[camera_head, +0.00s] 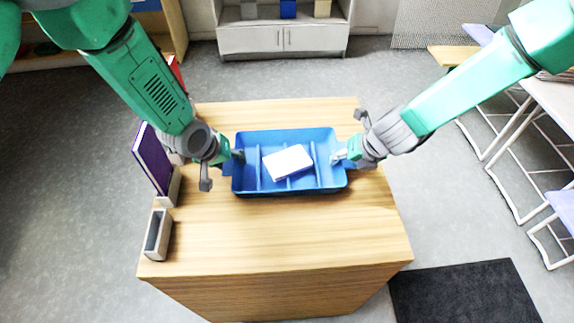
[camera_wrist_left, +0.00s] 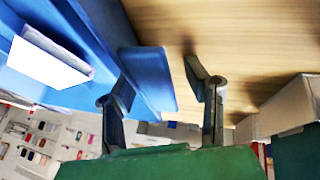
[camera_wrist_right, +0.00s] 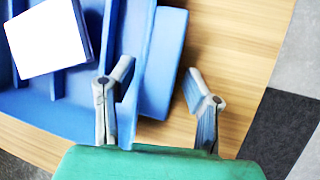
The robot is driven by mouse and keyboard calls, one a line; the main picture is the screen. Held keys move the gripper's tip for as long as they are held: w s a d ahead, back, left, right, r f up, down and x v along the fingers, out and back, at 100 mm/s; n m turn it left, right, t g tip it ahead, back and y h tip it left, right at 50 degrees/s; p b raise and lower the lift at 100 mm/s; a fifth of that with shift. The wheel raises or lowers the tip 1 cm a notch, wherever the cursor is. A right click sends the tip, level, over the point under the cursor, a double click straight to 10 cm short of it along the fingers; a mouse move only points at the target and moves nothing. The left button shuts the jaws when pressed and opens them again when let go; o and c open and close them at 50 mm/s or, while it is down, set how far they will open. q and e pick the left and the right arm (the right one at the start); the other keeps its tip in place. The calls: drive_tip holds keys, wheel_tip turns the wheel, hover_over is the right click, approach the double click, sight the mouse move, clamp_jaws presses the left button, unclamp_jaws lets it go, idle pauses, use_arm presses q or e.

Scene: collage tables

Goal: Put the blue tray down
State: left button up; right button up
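The blue tray (camera_head: 240,180) is level over the middle of the wooden table (camera_head: 300,240), apparently resting on it. A white book-like block (camera_head: 287,162) lies tilted across its dividers. My left gripper (camera_head: 222,165) is at the tray's left end. In the left wrist view its fingers (camera_wrist_left: 160,85) are spread, one on each side of the tray's end lip, with a gap to the outer finger. My right gripper (camera_head: 348,155) is at the right end. In the right wrist view its fingers (camera_wrist_right: 160,85) are spread around that end's lip, one inside the tray.
A purple book (camera_head: 152,160) stands at the table's left edge, with a small grey holder (camera_head: 157,235) in front of it. The table's front part is clear. A dark mat (camera_head: 465,292) lies on the floor at right. A white cabinet (camera_head: 283,38) stands behind.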

use_arm(q)
drive_tip(key=shift+d, duration=0.1)
use_arm(e)
drive_tip(key=shift+a, duration=0.1)
use_arm(q)
drive_tip(key=shift+r, duration=0.25)
use_arm(e)
drive_tip(key=shift+a, duration=0.1)
drive_tip(key=shift+s+r, duration=0.1)
drive_tip(key=shift+r, duration=0.05)
use_arm(q)
drive_tip(key=v, duration=1.1)
use_arm(e)
drive_tip(key=v, duration=1.1)
drive_tip(key=shift+r, duration=0.2)
use_arm(q)
drive_tip(key=shift+s+r, duration=0.1)
drive_tip(key=shift+s, duration=0.05)
use_arm(e)
drive_tip(key=shift+s, duration=0.15)
